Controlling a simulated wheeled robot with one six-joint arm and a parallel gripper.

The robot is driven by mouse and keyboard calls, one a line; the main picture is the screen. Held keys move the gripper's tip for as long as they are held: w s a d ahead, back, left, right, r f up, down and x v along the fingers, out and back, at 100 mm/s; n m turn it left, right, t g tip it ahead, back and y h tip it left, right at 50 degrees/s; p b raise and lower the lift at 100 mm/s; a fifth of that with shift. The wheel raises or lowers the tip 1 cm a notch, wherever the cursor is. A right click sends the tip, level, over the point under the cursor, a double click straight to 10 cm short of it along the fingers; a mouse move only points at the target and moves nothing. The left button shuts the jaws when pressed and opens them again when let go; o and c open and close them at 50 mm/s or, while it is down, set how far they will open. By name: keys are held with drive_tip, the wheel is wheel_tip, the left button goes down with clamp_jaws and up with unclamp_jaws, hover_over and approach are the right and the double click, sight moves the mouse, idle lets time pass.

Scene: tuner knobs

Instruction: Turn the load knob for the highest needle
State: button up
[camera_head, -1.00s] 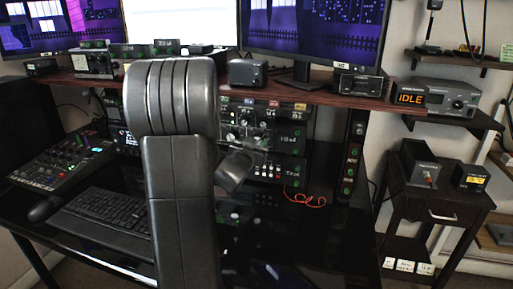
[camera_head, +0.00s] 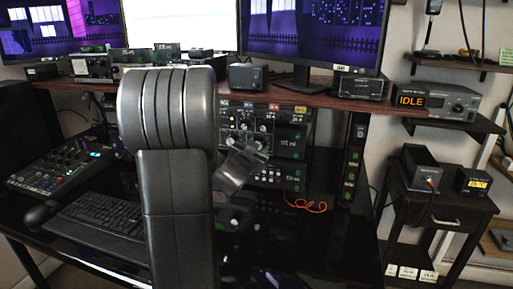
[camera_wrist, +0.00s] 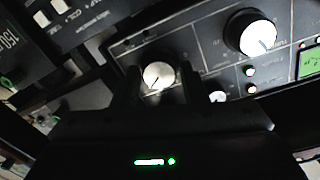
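In the wrist view, my gripper (camera_wrist: 160,88) has its two dark fingers apart. A silver-faced round knob (camera_wrist: 158,75) with a dark pointer mark shows between them. A small gap shows on the right of the knob; I cannot tell whether the fingers reach around it. A larger silver-faced knob (camera_wrist: 250,33) with a black skirt sits up and to the right on the same dark panel (camera_wrist: 205,58). A smaller knob (camera_wrist: 217,96) is just right of the right finger. Labels are too blurred to tell which is the load knob.
In the head view, the rack of panels (camera_head: 290,140) stands under the desk shelf (camera_head: 305,97). A display reading IDLE (camera_head: 411,101) is at the right. A keyboard (camera_head: 103,212) and a mixer (camera_head: 62,166) lie at the left. A green screen (camera_wrist: 311,63) edges the wrist view.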

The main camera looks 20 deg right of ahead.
drive_tip(key=shift+o, duration=1.1)
drive_tip(key=p+v, duration=0.1)
drive_tip(key=v, duration=1.3)
drive_tip(key=shift+w, duration=0.1)
idle(0.3)
